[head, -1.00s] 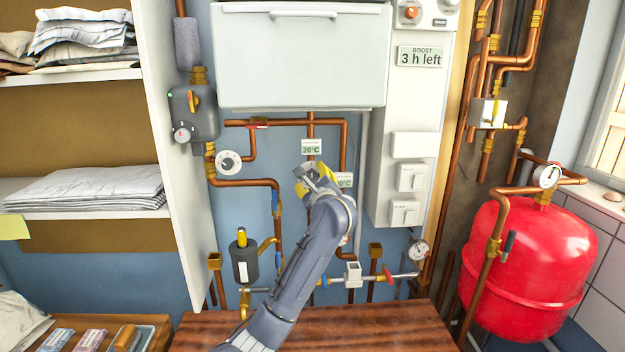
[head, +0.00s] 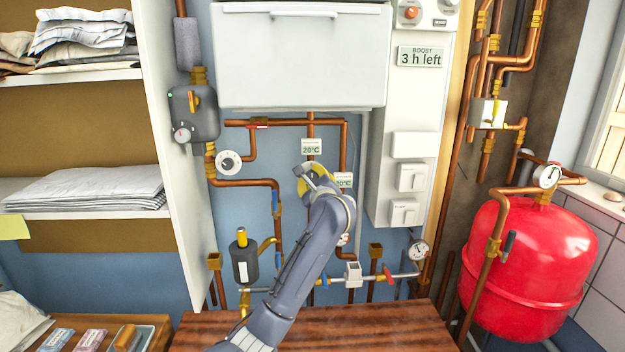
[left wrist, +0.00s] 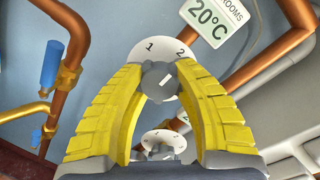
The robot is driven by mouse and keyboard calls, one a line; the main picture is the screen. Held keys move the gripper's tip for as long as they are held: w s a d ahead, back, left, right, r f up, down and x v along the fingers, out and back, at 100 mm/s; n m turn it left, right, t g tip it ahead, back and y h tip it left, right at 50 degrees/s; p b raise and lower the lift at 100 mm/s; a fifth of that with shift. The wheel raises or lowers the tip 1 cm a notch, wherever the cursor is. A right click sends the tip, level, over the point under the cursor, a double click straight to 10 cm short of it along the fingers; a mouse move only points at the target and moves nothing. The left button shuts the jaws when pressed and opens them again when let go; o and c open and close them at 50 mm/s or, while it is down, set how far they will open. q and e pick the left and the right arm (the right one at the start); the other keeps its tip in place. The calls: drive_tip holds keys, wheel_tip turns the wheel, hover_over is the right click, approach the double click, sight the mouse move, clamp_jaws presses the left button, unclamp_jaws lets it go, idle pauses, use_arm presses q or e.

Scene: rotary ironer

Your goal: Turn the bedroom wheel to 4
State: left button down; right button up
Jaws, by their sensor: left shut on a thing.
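A wheel with a grey knob (left wrist: 160,82) on a round white number plate (left wrist: 163,52) shows in the left wrist view, with 1 and 2 readable at its top. The knob's white mark slants toward the upper right, roughly toward the 2; other numbers are hidden. A tag reading "ROOMS 20°C" (left wrist: 209,20) hangs above it, its first letters cut off. My left gripper (left wrist: 158,88) is shut on the knob, one yellow finger on each side. My right gripper is out of view.
A second white wheel (left wrist: 164,141) sits lower, between the fingers in the wrist view. Copper pipes (head: 262,182) run close around. A white box (head: 410,145) stands right, a white cabinet (head: 302,60) above, and a wooden top (head: 390,325) below.

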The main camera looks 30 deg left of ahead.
use_arm(q)
drive_tip(key=shift+f, duration=0.15)
drive_tip(key=m, duration=0.5)
drive_tip(key=shift+f, duration=0.1)
drive_tip(key=m, duration=0.3)
drive_tip(key=m+t, duration=0.1)
drive_tip(key=m, duration=0.3)
drive_tip(key=shift+t, duration=0.3)
drive_tip(key=m, duration=0.7)
drive_tip(key=shift+a+t+h, duration=0.15)
drive_tip(key=shift+t+h, duration=0.25)
drive_tip(key=m, duration=0.3)
drive_tip(key=m+h, duration=0.1)
drive_tip(key=m, duration=0.3)
drive_tip(key=shift+s+t, duration=0.1)
drive_tip(key=shift+t, duration=0.2)
drive_tip(key=c, duration=0.9)
unclamp_jaws()
drive_tip(key=shift+s, duration=0.1)
drive_tip(key=v, duration=1.1)
drive_tip(key=shift+s, duration=0.35)
